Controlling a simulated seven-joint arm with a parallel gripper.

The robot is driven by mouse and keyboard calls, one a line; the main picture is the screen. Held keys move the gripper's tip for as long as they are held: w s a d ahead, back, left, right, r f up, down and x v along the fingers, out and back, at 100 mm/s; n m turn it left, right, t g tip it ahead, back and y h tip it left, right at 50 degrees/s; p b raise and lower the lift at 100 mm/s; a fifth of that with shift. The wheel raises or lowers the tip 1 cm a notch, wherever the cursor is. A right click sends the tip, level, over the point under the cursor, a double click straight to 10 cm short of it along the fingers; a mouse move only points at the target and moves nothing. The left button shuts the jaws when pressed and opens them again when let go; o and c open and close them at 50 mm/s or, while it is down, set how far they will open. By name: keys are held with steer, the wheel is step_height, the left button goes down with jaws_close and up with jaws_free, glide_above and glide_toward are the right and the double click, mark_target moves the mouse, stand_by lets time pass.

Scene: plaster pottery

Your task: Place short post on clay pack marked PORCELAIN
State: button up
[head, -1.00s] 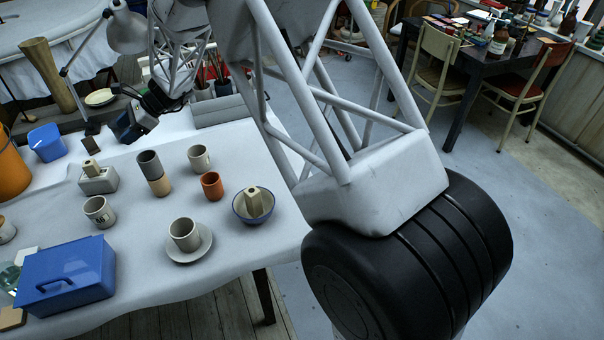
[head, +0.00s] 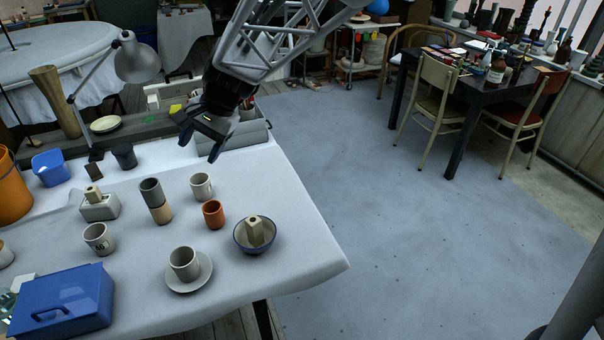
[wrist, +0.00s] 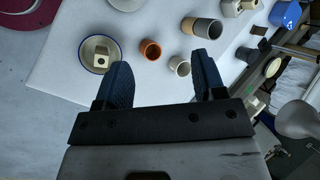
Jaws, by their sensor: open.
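A pale post (head: 256,231) with a hole in its top stands in a blue-rimmed bowl (head: 240,247) at the table's right. The post (wrist: 100,62) also shows in the wrist view, at the left. A second small pale post (head: 93,194) sits in or on a grey block (head: 99,211) at the table's left; I cannot tell which is the short post. No PORCELAIN mark is readable, so I cannot pick out that clay pack. My gripper (head: 199,143) is open and empty above the table's back edge. In the wrist view its fingers (wrist: 160,73) are apart with nothing between them.
A white mug (head: 201,187), orange cup (head: 213,214), grey cup (head: 151,190) on a tan one, and a mug on a saucer (head: 204,277) stand near the bowl. A blue box (head: 75,300) sits front left. A grey bin (head: 250,137) stands at the back.

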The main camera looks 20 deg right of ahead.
steer(key=s+d+n+h, duration=0.2)
steer(key=s+d, duration=0.3)
steer(key=s, duration=0.3)
steer(key=s+d+n+t+h, duration=0.1)
steer(key=s+d+n+h, duration=0.1)
steer(key=s+d, duration=0.4)
steer(key=s+d+n+t+h, duration=0.1)
steer(key=s+d, duration=0.4)
steer(key=s, duration=0.6)
steer(key=shift+s+d+f+n+h, duration=0.15)
steer(key=shift+s+n+h, duration=0.25)
steer(key=shift+n+h, duration=0.4)
